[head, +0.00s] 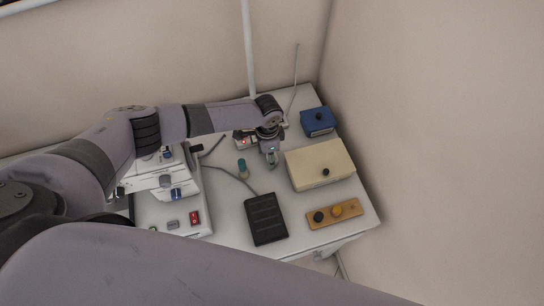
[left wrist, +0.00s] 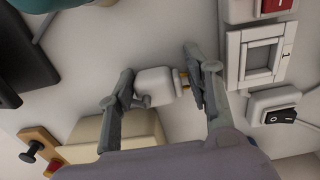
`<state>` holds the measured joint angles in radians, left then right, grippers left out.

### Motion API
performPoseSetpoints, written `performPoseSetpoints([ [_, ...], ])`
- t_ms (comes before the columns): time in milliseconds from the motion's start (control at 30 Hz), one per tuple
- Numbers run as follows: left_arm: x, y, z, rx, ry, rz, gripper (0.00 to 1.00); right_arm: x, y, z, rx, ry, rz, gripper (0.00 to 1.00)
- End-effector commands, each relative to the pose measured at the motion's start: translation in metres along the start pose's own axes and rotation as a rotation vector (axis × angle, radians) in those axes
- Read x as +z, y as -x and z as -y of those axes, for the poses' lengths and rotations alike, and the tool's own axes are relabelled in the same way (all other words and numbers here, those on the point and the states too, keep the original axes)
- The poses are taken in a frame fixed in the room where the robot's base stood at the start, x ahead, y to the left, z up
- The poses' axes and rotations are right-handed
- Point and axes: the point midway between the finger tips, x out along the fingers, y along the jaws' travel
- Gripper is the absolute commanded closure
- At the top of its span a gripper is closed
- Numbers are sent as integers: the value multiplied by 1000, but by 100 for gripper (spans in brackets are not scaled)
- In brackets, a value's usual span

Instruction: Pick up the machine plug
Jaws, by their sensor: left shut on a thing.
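The machine plug (left wrist: 155,86) is a white block with brass prongs, seen in the left wrist view. My left gripper (left wrist: 163,95) is shut on it, one finger at its rear and the other by the prongs. The prongs point right, toward a white socket panel (left wrist: 258,55), and are apart from it. In the head view my left gripper (head: 271,160) hangs over the table, left of the cream box (head: 310,161), and largely hides the plug. I cannot tell the plug's height above the table. My right gripper is not in view.
A socket strip (head: 243,141) with a red light lies behind my gripper. A teal spool (head: 241,168), black pedal (head: 265,220) with cable, and white sewing machine (head: 145,215) stand left and front. A blue box (head: 318,123) and wooden knob board (head: 347,211) are at right.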

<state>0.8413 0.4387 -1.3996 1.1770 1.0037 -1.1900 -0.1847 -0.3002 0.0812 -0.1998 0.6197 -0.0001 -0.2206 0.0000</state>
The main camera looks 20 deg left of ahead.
Motion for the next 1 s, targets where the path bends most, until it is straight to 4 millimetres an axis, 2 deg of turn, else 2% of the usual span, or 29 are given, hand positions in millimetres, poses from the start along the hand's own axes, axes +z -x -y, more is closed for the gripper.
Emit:
performPoseSetpoints([
  [333, 0, 0, 0, 0, 0, 0, 82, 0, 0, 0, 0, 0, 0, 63],
  [667, 0, 4, 0, 0, 0, -1, 82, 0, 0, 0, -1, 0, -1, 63],
  [867, -1, 28, 1, -2, -1, -4, 82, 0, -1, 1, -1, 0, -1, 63],
  [1000, -1, 61, 2, -4, -2, -5, 82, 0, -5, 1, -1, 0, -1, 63],
])
